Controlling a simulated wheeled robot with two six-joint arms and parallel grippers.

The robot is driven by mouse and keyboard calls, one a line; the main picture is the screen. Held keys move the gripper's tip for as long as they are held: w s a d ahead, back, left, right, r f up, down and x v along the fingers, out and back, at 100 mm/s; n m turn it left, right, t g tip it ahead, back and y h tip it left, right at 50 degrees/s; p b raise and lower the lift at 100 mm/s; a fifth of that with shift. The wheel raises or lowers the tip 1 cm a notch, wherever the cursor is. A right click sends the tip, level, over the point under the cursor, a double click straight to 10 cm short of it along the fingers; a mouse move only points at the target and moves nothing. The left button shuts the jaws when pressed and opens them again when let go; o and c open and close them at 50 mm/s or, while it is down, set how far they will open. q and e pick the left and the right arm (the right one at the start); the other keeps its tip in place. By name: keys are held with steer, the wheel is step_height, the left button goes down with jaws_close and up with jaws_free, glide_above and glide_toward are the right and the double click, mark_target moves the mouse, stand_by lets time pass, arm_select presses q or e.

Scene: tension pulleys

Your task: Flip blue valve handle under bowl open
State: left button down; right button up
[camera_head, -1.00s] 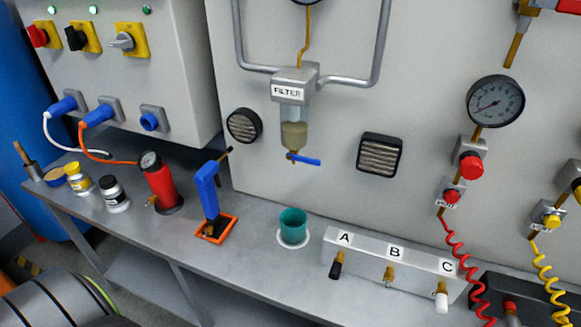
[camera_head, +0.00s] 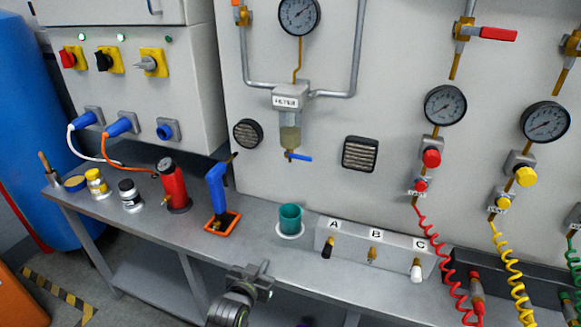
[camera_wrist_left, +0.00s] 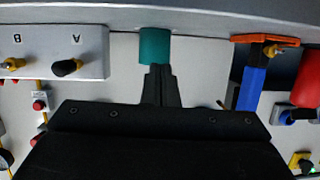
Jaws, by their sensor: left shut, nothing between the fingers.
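The filter (camera_head: 290,97) hangs on the grey wall panel, with a clear bowl (camera_head: 290,138) of yellowish content beneath it. The small blue valve handle (camera_head: 300,158) is under the bowl, pointing right and nearly horizontal, on a brass stub. My left gripper (camera_head: 258,272) is low at the front edge of the bench, well below the handle and apart from it. In the left wrist view, its dark fingers (camera_wrist_left: 160,84) are shut with nothing between them. The handle is not clearly visible in that view. My right gripper is not in view.
A teal cup (camera_head: 290,217) stands on a white disc below the bowl. A blue-handled tool (camera_head: 217,187) in an orange tray and a red cylinder (camera_head: 172,185) stand left. A block (camera_head: 345,243) labelled A, B, C is right.

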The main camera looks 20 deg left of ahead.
arm_select(q)
steer(key=w+d+r+t, duration=0.1)
steer(key=w+r+t, duration=0.1)
steer(key=r, duration=0.6)
steer(key=w+d+r+t, duration=0.2)
steer(key=r+t, duration=0.1)
steer(key=r, duration=0.6)
steer(key=w+d+r+t+h, duration=0.1)
steer(key=w+r+t, duration=0.1)
steer(key=r, duration=0.6)
steer(key=shift+w+d+r+t+p, duration=0.3)
steer(key=shift+w+d+r+p, duration=0.1)
steer(key=shift+w, duration=0.15)
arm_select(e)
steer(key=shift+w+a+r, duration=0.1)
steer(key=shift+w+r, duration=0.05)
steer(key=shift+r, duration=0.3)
arm_select(q)
steer(key=shift+f, duration=0.1)
